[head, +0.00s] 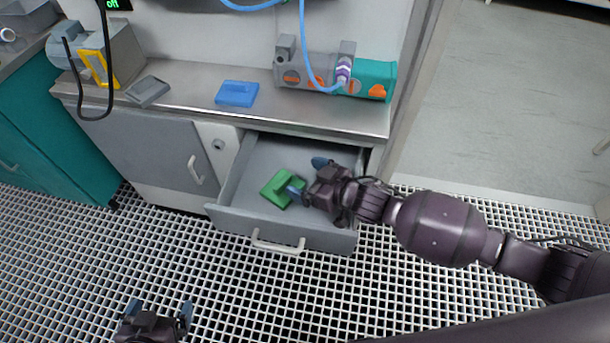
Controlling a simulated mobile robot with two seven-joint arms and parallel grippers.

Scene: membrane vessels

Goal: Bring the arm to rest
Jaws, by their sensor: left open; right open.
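My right gripper (307,177) is open, inside or just above the open drawer (230,221), its arm coming in from the right. One of its blue fingertips is close beside a green block-shaped item (275,188) that lies on the drawer floor. I cannot tell whether they touch. My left gripper (160,308) is open and empty at the bottom left, over the grated floor and apart from everything.
The drawer's handle (278,245) sticks out at the front. On the steel counter (190,91) are a blue item (237,93), a grey item (148,91) and a teal and grey device (374,78) with a blue hose. The grated floor (60,260) at left is clear.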

